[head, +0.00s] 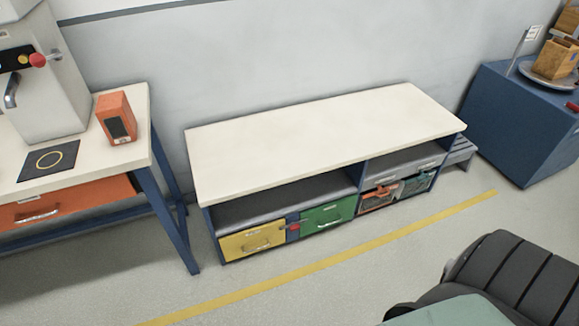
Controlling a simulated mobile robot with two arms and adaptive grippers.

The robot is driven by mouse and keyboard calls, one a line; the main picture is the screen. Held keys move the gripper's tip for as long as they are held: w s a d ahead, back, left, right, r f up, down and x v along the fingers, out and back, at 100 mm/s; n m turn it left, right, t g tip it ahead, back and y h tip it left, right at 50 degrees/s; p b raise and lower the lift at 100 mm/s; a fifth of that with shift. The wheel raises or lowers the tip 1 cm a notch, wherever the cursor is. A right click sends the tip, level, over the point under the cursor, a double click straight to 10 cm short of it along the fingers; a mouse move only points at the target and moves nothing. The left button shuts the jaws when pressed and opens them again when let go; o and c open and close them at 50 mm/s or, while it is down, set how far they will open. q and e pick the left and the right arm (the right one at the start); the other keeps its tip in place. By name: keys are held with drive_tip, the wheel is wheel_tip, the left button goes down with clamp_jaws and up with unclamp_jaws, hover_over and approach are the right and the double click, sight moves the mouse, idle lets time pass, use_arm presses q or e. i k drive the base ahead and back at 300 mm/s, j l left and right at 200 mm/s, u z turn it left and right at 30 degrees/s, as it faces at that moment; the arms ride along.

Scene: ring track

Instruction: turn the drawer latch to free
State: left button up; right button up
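A low bench with a cream top (320,135) stands against the wall in the middle of the head view. Under it on the left are a yellow drawer (240,247) and a green drawer (338,210), each with a handle. Both look shut. Between them, on a blue upright, is a small red latch (295,227). It is too small to tell which way it is turned. Neither of my grippers is in view.
An orange drawer (90,203) sits under the table on the left, which bears a grey machine (45,95) and an orange box (117,118). A blue cabinet (510,120) stands at the right. Floor before the bench is clear; a dark ribbed object (515,265) fills the lower right.

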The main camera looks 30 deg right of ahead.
sight(293, 226)
drive_tip(key=z, duration=1.15)
